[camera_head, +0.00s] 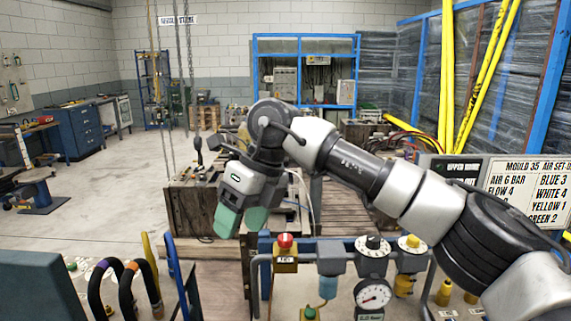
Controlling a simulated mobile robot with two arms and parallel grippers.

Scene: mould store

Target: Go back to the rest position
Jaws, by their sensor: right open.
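My right arm comes in from the right edge and reaches across to the middle of the view. My right gripper (243,220) hangs at its end with teal fingertips pointing down. The fingertips are apart, and I see nothing held between them. The gripper shows in front of a wooden crate-like bench (200,208) and above and left of the air panel's red button (285,241). My left gripper is not in view.
A panel with a pressure gauge (373,296), black knob (374,243) and yellow knob (409,242) stands close in front. Hoses (127,285) rise at lower left. A sign board (520,188) stands at right. Open floor (100,205) lies at left.

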